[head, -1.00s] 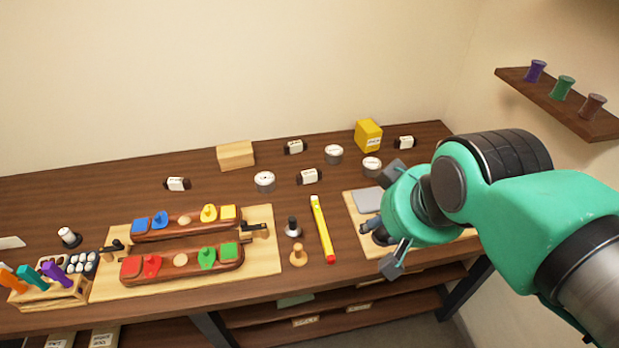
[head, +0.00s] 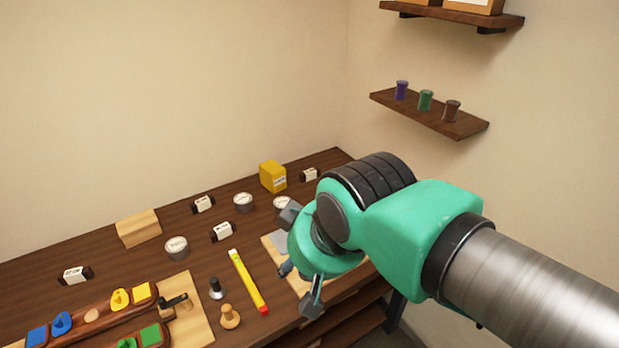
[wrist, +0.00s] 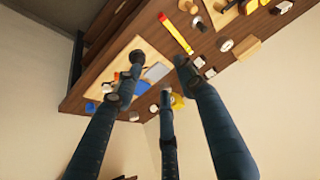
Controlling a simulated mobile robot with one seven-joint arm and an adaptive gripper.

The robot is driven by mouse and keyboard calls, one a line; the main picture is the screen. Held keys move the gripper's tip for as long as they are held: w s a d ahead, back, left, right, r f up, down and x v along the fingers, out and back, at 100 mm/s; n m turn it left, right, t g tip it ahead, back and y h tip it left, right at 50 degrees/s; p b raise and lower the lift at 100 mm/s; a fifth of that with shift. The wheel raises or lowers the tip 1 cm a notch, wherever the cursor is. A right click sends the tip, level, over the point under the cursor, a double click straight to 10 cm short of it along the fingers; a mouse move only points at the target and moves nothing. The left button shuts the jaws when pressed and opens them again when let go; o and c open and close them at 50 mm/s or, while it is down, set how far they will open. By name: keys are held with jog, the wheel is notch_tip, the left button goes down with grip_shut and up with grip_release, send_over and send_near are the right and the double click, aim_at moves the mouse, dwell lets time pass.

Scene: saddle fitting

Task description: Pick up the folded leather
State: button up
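I cannot make out a piece that is surely the folded leather. A flat grey piece (head: 276,241) lies on the pale board (head: 290,268) at the right end of the bench; I cannot tell its material. It also shows in the wrist view (wrist: 156,72). My gripper (head: 297,262) is over that board in the head view and hides much of it. In the wrist view my gripper (wrist: 160,69) has its three fingers spread apart, with nothing held between them.
A wall shelf (head: 430,115) with spools is at upper right.

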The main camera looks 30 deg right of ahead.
jog(key=o, duration=0.4)
